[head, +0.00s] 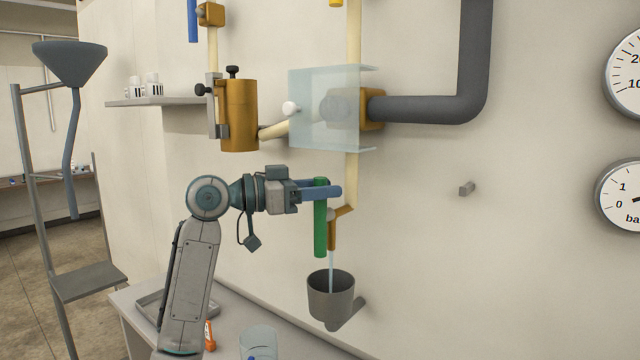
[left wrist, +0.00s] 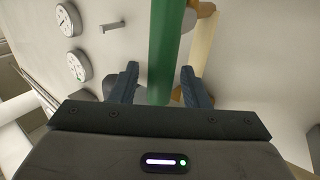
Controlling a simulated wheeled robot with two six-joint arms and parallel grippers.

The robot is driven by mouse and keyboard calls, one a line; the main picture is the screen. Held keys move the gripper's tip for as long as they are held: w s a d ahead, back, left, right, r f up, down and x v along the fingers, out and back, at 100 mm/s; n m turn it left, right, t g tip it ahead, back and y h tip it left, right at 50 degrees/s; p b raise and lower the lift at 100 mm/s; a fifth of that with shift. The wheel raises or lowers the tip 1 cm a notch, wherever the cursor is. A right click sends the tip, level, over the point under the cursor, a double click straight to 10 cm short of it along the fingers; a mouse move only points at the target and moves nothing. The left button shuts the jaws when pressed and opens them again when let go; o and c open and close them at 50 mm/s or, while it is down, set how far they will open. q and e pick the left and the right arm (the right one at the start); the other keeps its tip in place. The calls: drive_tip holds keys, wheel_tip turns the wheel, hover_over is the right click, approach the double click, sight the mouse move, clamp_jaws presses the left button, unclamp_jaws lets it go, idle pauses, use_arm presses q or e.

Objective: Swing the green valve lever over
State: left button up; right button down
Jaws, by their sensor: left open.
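The green valve lever (head: 320,238) hangs upright at the small brass valve (head: 338,220) on the pale pipe. In the left wrist view the green lever (left wrist: 165,50) runs down between the fingers. My left gripper (head: 328,191) is open, with its blue fingers around the upper part of the lever. The fingers also show in the left wrist view (left wrist: 158,85), one on each side of the lever, with gaps visible. A thin stream of water (head: 331,258) falls from the valve spout into a grey cup (head: 331,297) on the wall. My right gripper is not in view.
A clear shield box (head: 310,112) covers a pipe joint above the gripper. A brass cylinder (head: 240,112) is fixed to its left. A thick grey pipe (head: 430,108) and gauges (head: 622,196) are to the right. A counter (head: 280,338) with a glass beaker (head: 258,343) stands below.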

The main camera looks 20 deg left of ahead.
use_arm(q)
drive_tip(key=shift+c, duration=0.4)
clamp_jaws()
drive_tip(key=shift+a, duration=0.1)
